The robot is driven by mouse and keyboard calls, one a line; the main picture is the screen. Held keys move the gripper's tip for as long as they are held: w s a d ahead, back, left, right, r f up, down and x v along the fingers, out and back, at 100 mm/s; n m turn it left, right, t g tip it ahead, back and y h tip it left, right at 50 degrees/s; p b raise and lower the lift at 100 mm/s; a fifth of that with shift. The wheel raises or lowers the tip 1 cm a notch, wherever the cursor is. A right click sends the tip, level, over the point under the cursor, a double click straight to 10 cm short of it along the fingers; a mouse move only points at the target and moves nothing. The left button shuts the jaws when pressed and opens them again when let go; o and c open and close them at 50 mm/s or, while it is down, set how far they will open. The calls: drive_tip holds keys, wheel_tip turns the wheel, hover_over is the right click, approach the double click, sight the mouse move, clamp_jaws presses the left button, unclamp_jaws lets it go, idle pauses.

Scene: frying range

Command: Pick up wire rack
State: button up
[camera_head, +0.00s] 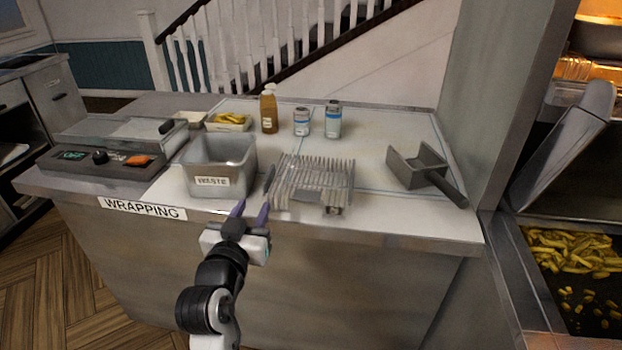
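The wire rack (315,182) is a silver rack with several thin upright wires. It stands on the white counter, right of the waste bin and near the front edge. My gripper (252,211) is in front of the counter's front edge, at the rack's left front corner. Its two purple fingers point toward the counter and are spread apart, with nothing seen between them. The right finger is close to the rack's left side in the picture; I cannot tell whether it touches.
The grey waste bin (219,180) stands just left of the rack. A metal scoop (420,166) lies to the right, with bare counter between. Behind are a brown bottle (269,112), two small canisters (302,122) and a tray of yellow food (229,122). A wrapping machine (105,158) is at left.

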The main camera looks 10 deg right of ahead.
drive_tip(key=p, duration=0.2)
approach(268, 174)
drive_tip(key=x, duration=0.4)
drive_tip(key=shift+w+d+r, duration=0.1)
drive_tip(key=shift+d, duration=0.25)
drive_tip(key=p+x, duration=0.2)
drive_tip(key=x, duration=0.1)
drive_tip(key=p+x, duration=0.1)
drive_tip(key=x, duration=0.1)
drive_tip(key=shift+w+a, duration=0.2)
drive_tip(key=shift+w, duration=0.1)
drive_tip(key=shift+w+f, duration=0.2)
drive_tip(key=shift+f, duration=0.15)
clamp_jaws()
drive_tip(key=shift+r, duration=0.1)
